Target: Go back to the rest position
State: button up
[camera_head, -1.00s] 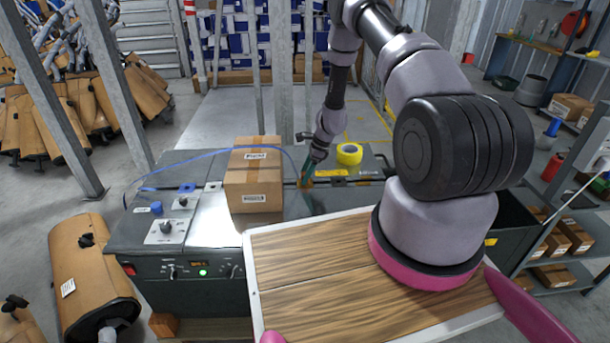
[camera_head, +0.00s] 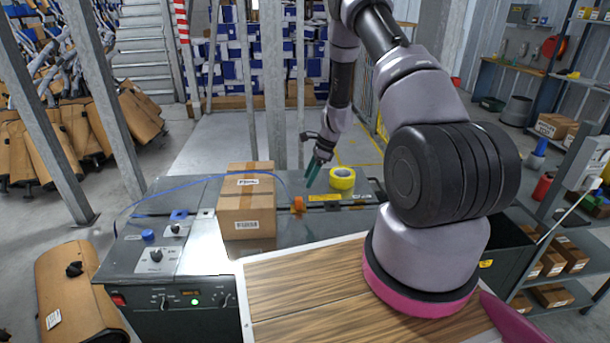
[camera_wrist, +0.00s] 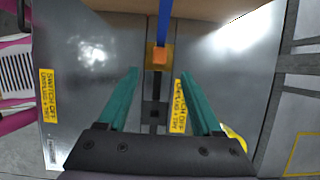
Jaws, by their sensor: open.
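My gripper (camera_head: 313,172) is above the dark metal machine top, right of the cardboard box, with its teal fingers pointing down. In the wrist view the two teal fingers (camera_wrist: 163,95) stand well apart with nothing held between them. Below and between them lie the machine's dark slot and a small orange piece. The orange piece (camera_head: 298,204) sits on the machine top, apart from the fingers; it also shows in the wrist view (camera_wrist: 160,54).
A taped cardboard box (camera_head: 248,205) stands on the machine (camera_head: 150,290). A yellow tape roll (camera_head: 342,178) lies right of the gripper.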

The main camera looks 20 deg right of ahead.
jog(key=s+a+r+n+t, duration=0.1)
jog(key=s+r+n, duration=0.15)
jog(key=r, duration=0.85)
jog(key=s+a+r+n+t, duration=0.1)
jog(key=s+r+n, duration=0.15)
jog(key=r, duration=0.85)
jog(key=s+a+r+n+t, duration=0.1)
jog(key=s+a+r+n, duration=0.15)
jog(key=r, duration=0.95)
jog(key=s+r+n+t+h, duration=0.1)
jog(key=s+r, duration=0.3)
jog(key=s, duration=0.4)
jog(key=s+d+r+n+t, duration=0.1)
jog(key=s+r+n, duration=0.3)
jog(key=s, duration=0.4)
jog(key=s+r+n+t+h, duration=0.1)
jog(key=s+r+n, duration=0.2)
jog(key=s+r, duration=0.3)
jog(key=shift+s+d+r+h, duration=0.15)
jog(key=shift+s+h, duration=0.15)
jog(key=shift+s, duration=0.65)
